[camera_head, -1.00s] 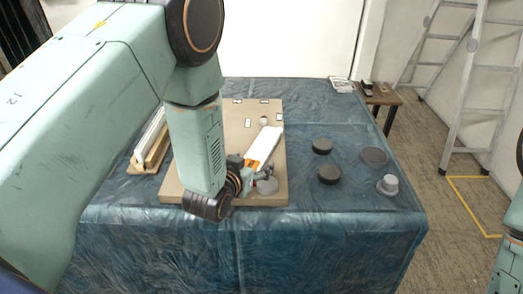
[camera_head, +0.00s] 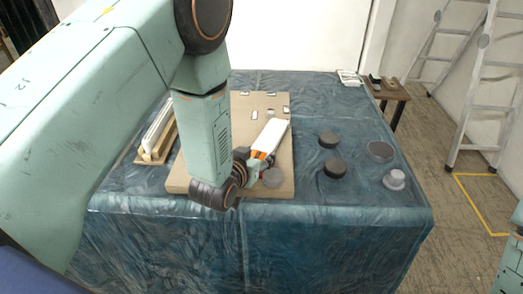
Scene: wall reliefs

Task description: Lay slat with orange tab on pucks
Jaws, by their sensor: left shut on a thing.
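The slat (camera_head: 270,137) is a white strip with an orange tab (camera_head: 260,155) at its near end. It lies slanted over the tan board on the table. My left gripper (camera_head: 255,165) is shut on the slat at its tab end; the arm partly hides the fingers. Two dark pucks (camera_head: 328,139) (camera_head: 335,168) stand on the cloth right of the board. A flatter dark disc (camera_head: 380,151) lies further right. I cannot tell whether the slat touches the board. My right gripper is out of view.
The tan board (camera_head: 244,112) has small marked tags and a grey disc (camera_head: 272,179) near its front edge. A grey knobbed piece (camera_head: 394,179) stands at the right. A wooden rack (camera_head: 158,146) with white strips is at the left. The blue cloth (camera_head: 330,205) is clear in front.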

